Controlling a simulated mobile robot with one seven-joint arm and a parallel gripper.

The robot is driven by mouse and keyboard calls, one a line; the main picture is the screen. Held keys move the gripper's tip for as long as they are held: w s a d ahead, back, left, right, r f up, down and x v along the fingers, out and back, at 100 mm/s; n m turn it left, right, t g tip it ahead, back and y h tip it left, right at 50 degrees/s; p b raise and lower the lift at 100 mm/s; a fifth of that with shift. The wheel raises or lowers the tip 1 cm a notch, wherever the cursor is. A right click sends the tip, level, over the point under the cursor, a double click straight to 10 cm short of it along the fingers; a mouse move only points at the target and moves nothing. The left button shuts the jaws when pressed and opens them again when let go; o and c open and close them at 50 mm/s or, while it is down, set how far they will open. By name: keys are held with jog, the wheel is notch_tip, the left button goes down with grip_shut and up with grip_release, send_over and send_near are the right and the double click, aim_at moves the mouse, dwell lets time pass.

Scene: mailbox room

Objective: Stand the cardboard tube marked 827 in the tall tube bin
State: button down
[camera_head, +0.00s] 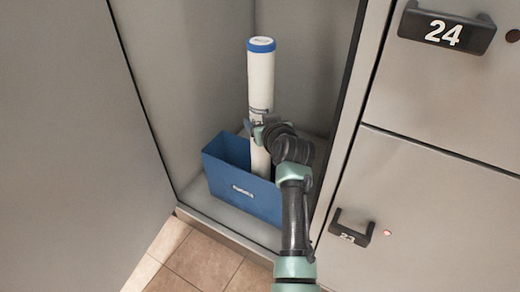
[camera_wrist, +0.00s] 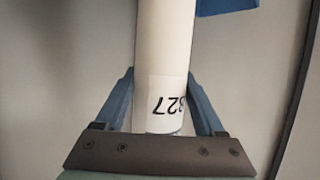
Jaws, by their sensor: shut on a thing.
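The white cardboard tube (camera_head: 261,80) with a blue cap stands about upright in the head view. Its lower end goes down behind the front wall of the blue tube bin (camera_head: 243,190), and its foot is hidden there. My gripper (camera_head: 257,126) is shut on the tube around its middle. In the wrist view the tube (camera_wrist: 165,45) runs between the two blue fingers of my gripper (camera_wrist: 160,105), and its label reads 827 upside down. A blue piece, probably the bin (camera_wrist: 226,6), shows at the top edge of the wrist view.
The bin stands on the floor of an open grey locker (camera_head: 210,205), with walls close on both sides. The open door (camera_head: 75,150) is at left. Closed doors with handles 24 (camera_head: 446,28) and 23 (camera_head: 347,229) are at right. Tiled floor (camera_head: 205,255) lies in front.

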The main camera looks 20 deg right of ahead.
jog(key=shift+f+b, duration=1.25)
jog(key=shift+f, duration=0.8)
jog(key=shift+f, duration=0.2)
grip_release()
jog(key=p+v, duration=0.7)
jog(key=v, duration=0.5)
jog(key=shift+r+p, duration=0.15)
jog(key=shift+p, duration=0.2)
